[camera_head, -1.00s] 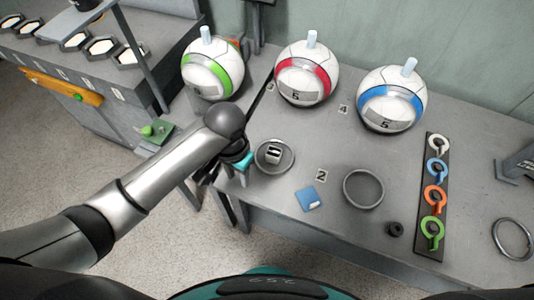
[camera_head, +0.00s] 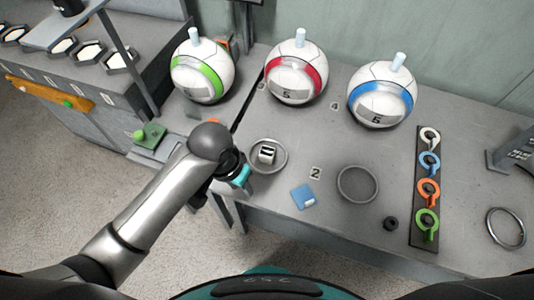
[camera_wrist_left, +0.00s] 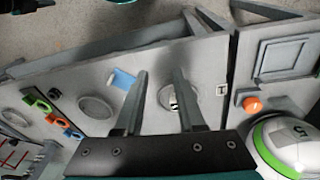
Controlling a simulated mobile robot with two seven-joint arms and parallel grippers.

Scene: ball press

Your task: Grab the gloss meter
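The likely gloss meter (camera_head: 267,155) is a small white block with a dark band. It stands inside a round grey ring dish (camera_head: 280,166) near the table's left front. My left gripper (camera_head: 243,178) is at the table's front left edge, just left of and nearer than the dish, mostly hidden by my wrist. In the left wrist view the fingers (camera_wrist_left: 160,82) are apart with nothing held between them. The meter (camera_wrist_left: 173,101) shows there past the fingers, partly covered by one. My right gripper is not in view.
Three banded balls, green (camera_head: 203,76), red (camera_head: 296,73) and blue (camera_head: 381,93), stand at the back.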

